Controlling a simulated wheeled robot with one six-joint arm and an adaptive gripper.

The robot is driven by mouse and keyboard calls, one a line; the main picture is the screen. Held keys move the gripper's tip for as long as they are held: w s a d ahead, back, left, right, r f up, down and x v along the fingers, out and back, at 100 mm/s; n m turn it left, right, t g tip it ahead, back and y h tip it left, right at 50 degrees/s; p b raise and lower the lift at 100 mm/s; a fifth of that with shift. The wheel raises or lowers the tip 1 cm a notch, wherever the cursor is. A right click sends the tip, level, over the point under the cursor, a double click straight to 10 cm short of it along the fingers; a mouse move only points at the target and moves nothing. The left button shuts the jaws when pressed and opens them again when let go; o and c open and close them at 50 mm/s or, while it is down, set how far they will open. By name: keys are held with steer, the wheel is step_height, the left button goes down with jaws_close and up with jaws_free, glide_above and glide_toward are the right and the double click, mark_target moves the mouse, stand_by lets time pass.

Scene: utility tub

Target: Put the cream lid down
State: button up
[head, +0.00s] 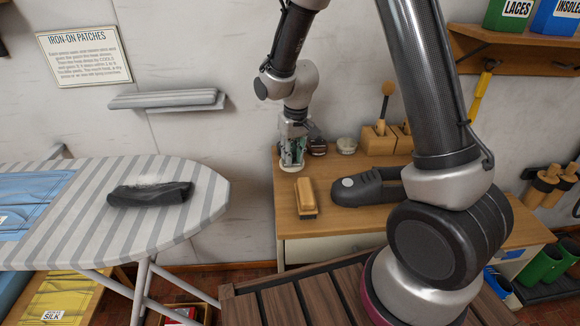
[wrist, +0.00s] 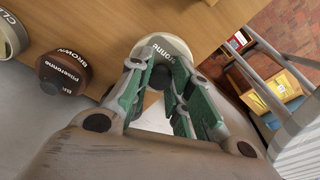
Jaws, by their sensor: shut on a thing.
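The cream lid (wrist: 178,46) is a round pale disc with dark lettering on its rim, seen just beyond my fingertips in the wrist view. A dark knob (wrist: 160,77) shows between the green-padded fingers. My gripper (wrist: 158,62) is shut on the lid; it also shows in the head view (head: 292,163), pointing down at the left end of the wooden bench top (head: 345,226).
A brown tin (head: 318,147) and a cream tin (head: 346,146) stand right of my gripper. A brush (head: 306,194) and a dark shoe (head: 365,189) lie nearer. The striped ironing board (head: 206,200) is to the left, across a gap.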

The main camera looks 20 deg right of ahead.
mark_target(295, 164)
steer(key=shift+f, duration=2.05)
steer(key=shift+f, duration=0.15)
steer(key=o, duration=0.8)
steer(key=shift+c, duration=0.2)
step_height(295, 164, up, 12)
steer(key=s, duration=0.2)
steer(key=s+d+r+m+t, duration=0.1)
steer(key=s+d+r, duration=0.85)
steer(key=r, duration=0.35)
steer(key=s+d+r+t, duration=0.1)
steer(key=s+d, duration=0.1)
steer(key=s, duration=0.5)
steer(key=s+d+r+m, duration=0.1)
steer(key=s+d+r, duration=0.1)
steer(key=s, duration=0.6)
steer(key=shift+s+d+r+t, duration=0.3)
steer(key=shift+d+t, duration=0.1)
steer(key=shift+d, duration=0.35)
